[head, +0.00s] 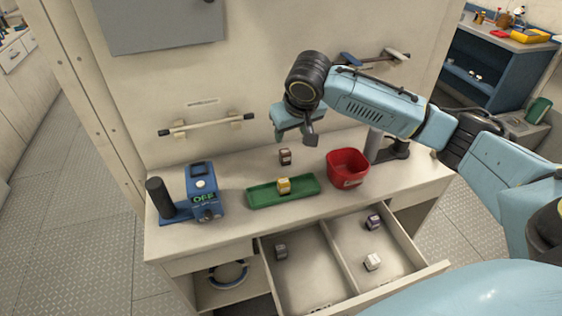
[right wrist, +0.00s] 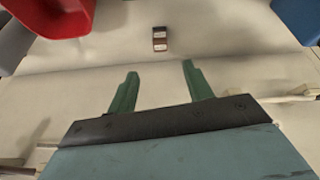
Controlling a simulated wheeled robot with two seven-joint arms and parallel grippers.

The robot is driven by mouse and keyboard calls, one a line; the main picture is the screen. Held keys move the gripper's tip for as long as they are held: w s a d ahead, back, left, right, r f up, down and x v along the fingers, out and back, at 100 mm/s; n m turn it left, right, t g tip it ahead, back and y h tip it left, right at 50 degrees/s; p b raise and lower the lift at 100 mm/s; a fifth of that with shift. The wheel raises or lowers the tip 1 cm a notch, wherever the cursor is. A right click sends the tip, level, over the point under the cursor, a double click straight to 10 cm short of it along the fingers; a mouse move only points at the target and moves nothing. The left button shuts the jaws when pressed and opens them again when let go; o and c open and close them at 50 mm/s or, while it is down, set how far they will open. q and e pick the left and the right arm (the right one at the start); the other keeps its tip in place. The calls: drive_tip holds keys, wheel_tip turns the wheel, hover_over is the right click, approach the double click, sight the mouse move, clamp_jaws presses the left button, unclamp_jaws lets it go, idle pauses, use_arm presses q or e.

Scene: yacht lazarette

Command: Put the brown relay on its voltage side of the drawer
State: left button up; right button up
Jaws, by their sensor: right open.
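The brown relay (head: 285,157) stands on the bench top behind the green tray; it also shows in the right wrist view (right wrist: 159,39), just beyond my fingertips. My right gripper (head: 297,140) is open and empty above and a little to the right of the relay, not touching it; its two green fingers (right wrist: 158,70) show apart in the right wrist view. The open drawer (head: 317,247) has a divider making a left and a right compartment. A dark grey relay (head: 281,251) lies in the left one. A dark purple relay (head: 373,222) and a white relay (head: 373,262) lie in the right one.
A yellow relay (head: 284,186) is in the green tray (head: 256,198). A red bin (head: 347,167) stands to the right. A blue device with a green display (head: 204,192) stands at the left. Bench top is clear around the brown relay. My left gripper is out of view.

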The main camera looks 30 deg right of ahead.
sight(285, 152)
drive_tip(key=shift+m+g, duration=0.3)
drive_tip(key=shift+m, duration=0.4)
drive_tip(key=b+x, duration=0.1)
drive_tip(key=x, duration=0.6)
drive_tip(key=shift+w+a, duration=0.15)
drive_tip(key=shift+w, duration=0.05)
drive_tip(key=shift+b+x, duration=0.4)
drive_tip(key=shift+x, duration=2.4)
drive_tip(key=shift+r, duration=0.1)
clamp_jaws()
